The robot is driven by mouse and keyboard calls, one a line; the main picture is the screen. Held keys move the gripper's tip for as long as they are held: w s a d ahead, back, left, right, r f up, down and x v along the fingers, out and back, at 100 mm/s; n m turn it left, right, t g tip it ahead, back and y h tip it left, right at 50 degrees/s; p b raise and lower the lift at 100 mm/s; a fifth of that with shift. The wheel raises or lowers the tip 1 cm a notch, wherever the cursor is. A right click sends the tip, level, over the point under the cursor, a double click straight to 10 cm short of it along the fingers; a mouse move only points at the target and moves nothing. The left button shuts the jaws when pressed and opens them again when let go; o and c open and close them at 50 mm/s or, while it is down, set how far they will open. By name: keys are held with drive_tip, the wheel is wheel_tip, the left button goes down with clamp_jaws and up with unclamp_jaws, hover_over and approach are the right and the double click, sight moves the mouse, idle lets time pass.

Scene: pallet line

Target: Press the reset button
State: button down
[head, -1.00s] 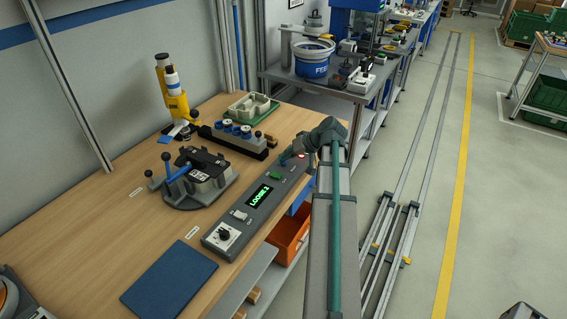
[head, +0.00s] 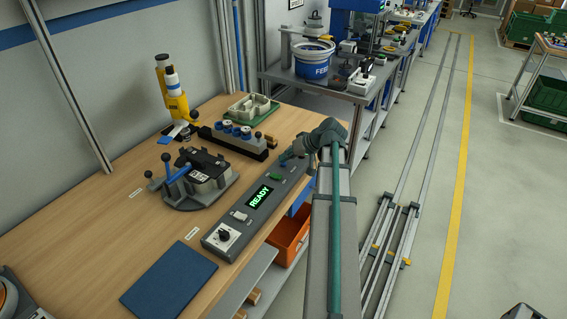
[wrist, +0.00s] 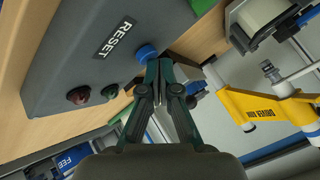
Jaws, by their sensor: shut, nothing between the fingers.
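The blue reset button (wrist: 146,52) sits on the grey control panel (wrist: 75,45) beside a RESET label (wrist: 117,38) in the wrist view. My gripper (wrist: 157,63) is shut and empty, with its fingertips at the button and seemingly touching it. How far the button is pressed in cannot be told. In the head view my gripper (head: 290,158) is over the far end of the control panel (head: 229,218), which mostly hides the button there. The panel's display (head: 261,197) reads READY in green.
A clamp fixture (head: 192,180), a row of blue-topped parts (head: 232,131) and a yellow driver (head: 172,92) stand on the bench. A blue mat (head: 170,279) lies at the front.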

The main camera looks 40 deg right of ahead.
drive_tip(key=shift+r, duration=0.65)
drive_tip(key=shift+r+p, duration=0.1)
drive_tip(key=shift+p, duration=0.2)
drive_tip(key=shift+r+p, duration=1.25)
drive_tip(key=shift+r, duration=1.15)
